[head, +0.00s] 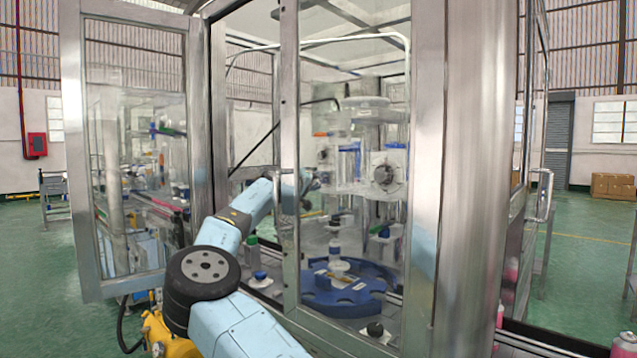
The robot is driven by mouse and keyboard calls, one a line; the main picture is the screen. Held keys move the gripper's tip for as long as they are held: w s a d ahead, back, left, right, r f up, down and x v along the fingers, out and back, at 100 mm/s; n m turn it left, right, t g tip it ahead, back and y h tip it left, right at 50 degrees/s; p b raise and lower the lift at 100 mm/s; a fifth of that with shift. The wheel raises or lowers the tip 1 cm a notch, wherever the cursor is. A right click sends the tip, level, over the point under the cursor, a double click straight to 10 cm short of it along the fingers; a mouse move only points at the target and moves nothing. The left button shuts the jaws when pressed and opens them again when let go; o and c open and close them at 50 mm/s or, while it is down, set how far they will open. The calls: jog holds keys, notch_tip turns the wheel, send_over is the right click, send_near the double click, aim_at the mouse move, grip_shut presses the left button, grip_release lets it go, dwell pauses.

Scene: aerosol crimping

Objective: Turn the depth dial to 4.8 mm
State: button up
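A round dark dial with a pale face (388,174), which looks like the depth dial, sits on the front of the white crimping head (350,186) inside the glazed cabinet. Its scale and setting are too small to read. My pale blue arm reaches through the open cabinet doorway. My gripper (314,181) is small and dark, just right of the metal door post, and left of the dial with a gap between them in the picture. The post hides part of my wrist. Whether the fingers are open or shut does not show.
The open glass door (75,150) stands at left, and the metal post (287,130) crosses in front of my arm. A blue round carrier (345,303) lies below the head. A green-capped bottle (252,248) and a blue-capped part (260,278) stand near my arm.

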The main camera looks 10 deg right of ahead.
jog(key=c, duration=0.7)
jog(key=shift+a, duration=0.1)
jog(key=shift+c, duration=0.2)
jog(key=shift+n, duration=0.4)
jog(key=shift+f+n, duration=0.2)
jog(key=shift+n, duration=3.9)
jog(key=shift+a, duration=0.1)
